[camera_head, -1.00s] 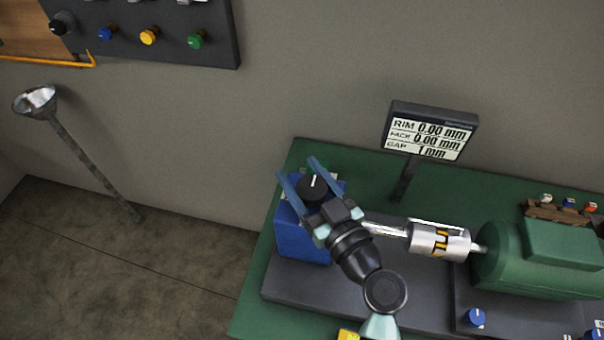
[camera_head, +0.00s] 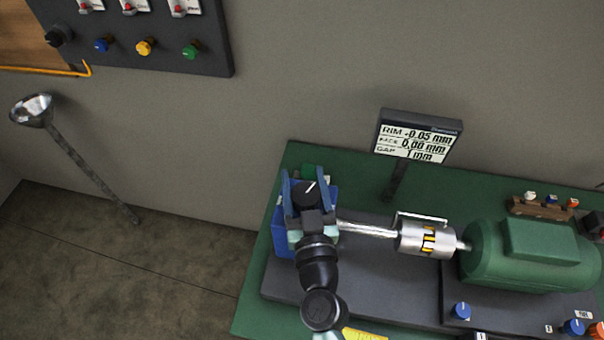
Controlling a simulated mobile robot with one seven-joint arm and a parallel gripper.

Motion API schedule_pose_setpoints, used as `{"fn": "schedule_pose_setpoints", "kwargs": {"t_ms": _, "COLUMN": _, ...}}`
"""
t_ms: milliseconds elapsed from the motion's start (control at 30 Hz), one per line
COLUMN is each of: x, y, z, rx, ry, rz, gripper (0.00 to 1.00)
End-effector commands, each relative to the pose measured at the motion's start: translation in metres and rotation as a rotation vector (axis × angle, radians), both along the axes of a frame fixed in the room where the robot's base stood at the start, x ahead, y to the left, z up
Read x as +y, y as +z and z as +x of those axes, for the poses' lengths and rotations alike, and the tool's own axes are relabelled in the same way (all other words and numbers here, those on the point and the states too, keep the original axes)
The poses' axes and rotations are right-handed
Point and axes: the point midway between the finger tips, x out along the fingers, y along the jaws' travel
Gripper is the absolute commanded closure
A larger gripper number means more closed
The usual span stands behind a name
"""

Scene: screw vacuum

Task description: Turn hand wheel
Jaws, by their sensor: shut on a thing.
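The hand wheel is a black round knob with a white pointer line (camera_head: 309,194), on top of the blue pump housing (camera_head: 284,236). Its pointer slants to the upper right. My gripper (camera_head: 311,183) is over the housing, with a blue finger on each side of the knob, and is shut on it. My wrist hides part of the housing's front. A display (camera_head: 418,136) behind reads RIM -0.05 mm, FACE 0.00 mm and GAP 1 mm.
A silver shaft and coupling (camera_head: 426,239) run right from the housing to a green motor (camera_head: 527,256). Blue knobs (camera_head: 461,311) and an orange knob stand along the front right. A wall panel (camera_head: 150,40) is at upper left. A funnel on a pole (camera_head: 34,110) stands at left.

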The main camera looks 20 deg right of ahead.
Motion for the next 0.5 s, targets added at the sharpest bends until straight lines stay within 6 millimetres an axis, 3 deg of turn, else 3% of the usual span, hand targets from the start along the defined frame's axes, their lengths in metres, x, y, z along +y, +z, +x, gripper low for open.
{"fn": "schedule_pose_setpoints", "kwargs": {"t_ms": 500, "x": -0.0043, "y": 0.0029, "z": -0.0016, "rx": 0.001, "ry": -0.1, "rz": 0.0, "gripper": 0.9}}
